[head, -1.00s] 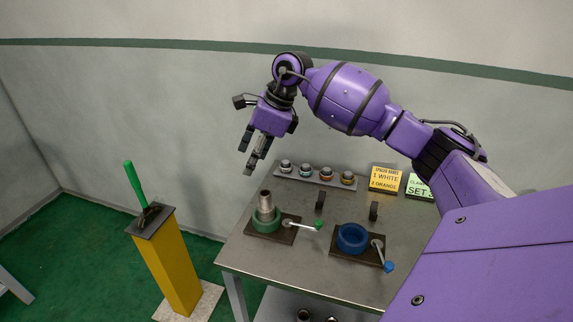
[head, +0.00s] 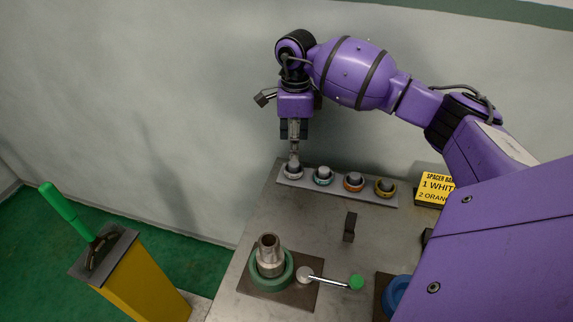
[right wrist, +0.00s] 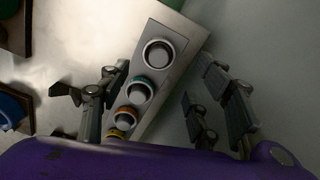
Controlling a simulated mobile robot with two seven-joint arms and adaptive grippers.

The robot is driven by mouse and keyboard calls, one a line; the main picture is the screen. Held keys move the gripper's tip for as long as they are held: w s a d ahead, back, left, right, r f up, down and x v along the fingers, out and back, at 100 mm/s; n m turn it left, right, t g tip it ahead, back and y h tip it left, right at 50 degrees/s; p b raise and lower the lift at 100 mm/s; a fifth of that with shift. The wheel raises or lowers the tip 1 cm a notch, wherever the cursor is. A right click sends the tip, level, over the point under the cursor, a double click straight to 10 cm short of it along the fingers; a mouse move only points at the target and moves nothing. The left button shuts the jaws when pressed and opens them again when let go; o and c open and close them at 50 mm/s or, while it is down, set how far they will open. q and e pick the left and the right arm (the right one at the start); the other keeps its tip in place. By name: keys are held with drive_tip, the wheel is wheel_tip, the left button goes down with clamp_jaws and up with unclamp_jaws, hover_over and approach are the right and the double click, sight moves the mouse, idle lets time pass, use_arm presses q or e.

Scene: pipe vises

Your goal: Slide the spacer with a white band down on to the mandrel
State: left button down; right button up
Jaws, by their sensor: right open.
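The spacer with a white band (head: 293,172) stands at the left end of a grey rack (head: 340,193), and it also shows in the right wrist view (right wrist: 158,54). My right gripper (head: 294,155) points down above this spacer, its fingertips close to it. In the right wrist view its fingers (right wrist: 155,82) are spread apart with nothing between them at their height. Whether they touch the spacer cannot be told. A metal mandrel (head: 268,249) stands upright in a green round vise (head: 271,280), nearer the table's front. My left gripper is not in view.
Spacers with teal (head: 323,176), orange (head: 353,181) and yellow (head: 385,188) bands stand along the rack. The green vise has a green-tipped handle (head: 345,282). A blue vise (head: 397,296) is partly hidden by my arm. A yellow card (head: 436,188) stands behind.

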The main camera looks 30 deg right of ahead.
sight(294, 164)
drive_tip(key=shift+s+a+f, duration=0.15)
drive_tip(key=shift+s+f, duration=0.05)
drive_tip(key=shift+f, duration=0.9)
wheel_tip(294, 164, down, 6)
drive_tip(key=shift+s+r+p, duration=0.1)
drive_tip(key=shift+r+p, duration=0.05)
drive_tip(key=shift+p, duration=0.4)
drive_tip(key=c, duration=1.1)
